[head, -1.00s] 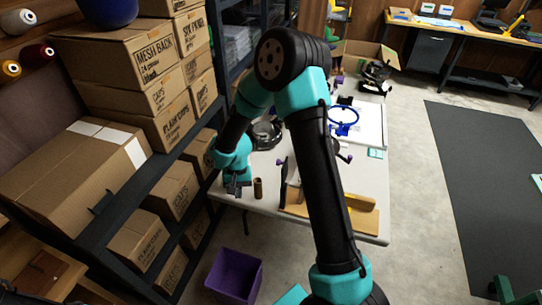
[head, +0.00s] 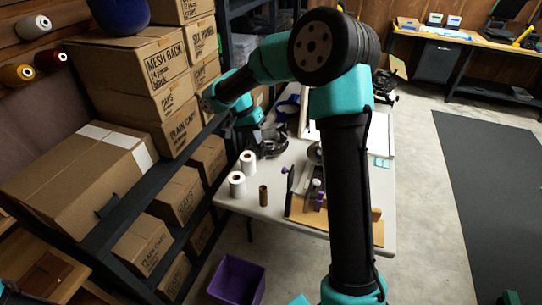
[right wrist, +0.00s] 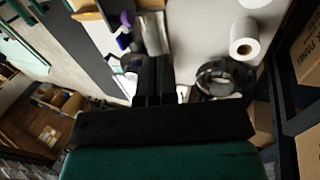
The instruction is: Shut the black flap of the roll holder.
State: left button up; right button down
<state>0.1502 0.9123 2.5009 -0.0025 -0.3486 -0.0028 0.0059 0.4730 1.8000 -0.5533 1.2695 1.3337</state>
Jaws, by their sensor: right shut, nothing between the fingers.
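The roll holder stands on the near right part of the white table: a pale wooden base (head: 302,216) with an upright black plate (head: 290,190) and a purple knob (head: 285,170). My right arm covers its right side, so I cannot tell how its black flap stands. In the right wrist view a pale cylinder (right wrist: 152,32) and purple parts (right wrist: 126,18) show beyond my fingers. My right gripper (right wrist: 155,66) is shut and empty. In the head view it (head: 252,137) is above the table, beyond the roll holder and apart from it. My left gripper is out of view.
Two white rolls (head: 237,184) and a brown tube (head: 263,195) stand at the table's left edge. A black ring-shaped device (head: 270,145) lies behind them. Shelves with cardboard boxes (head: 75,165) flank the left. A purple bin (head: 236,281) is on the floor.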

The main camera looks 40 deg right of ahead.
jog(key=s+d+f, duration=0.4)
jog(key=s+f, duration=0.2)
jog(key=f, duration=0.3)
jog(key=shift+s+f, duration=0.15)
jog(key=shift+f, duration=0.05)
dwell(0.5)
